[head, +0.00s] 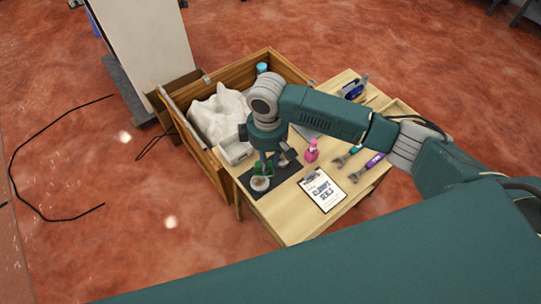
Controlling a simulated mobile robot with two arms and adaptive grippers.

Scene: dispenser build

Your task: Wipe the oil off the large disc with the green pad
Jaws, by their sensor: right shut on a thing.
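My right gripper (264,163) points down over the dark mat (283,173) on the wooden table. It is shut on the green pad (257,168), of which only small green patches show at the fingertips. The large disc (260,184), pale and round, lies on the mat just below and in front of the gripper. I cannot tell whether the pad touches the disc, and no oil can be made out at this size. My left gripper is not in view.
The table (284,226) also bears a pink bottle (311,151), a clipboard with a printed sheet (323,191), and wrenches with teal (346,156) and purple (368,166) handles. A wooden crate (211,167) with white wrapping (220,113) adjoins the table. Black cable (38,214) lies on the floor.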

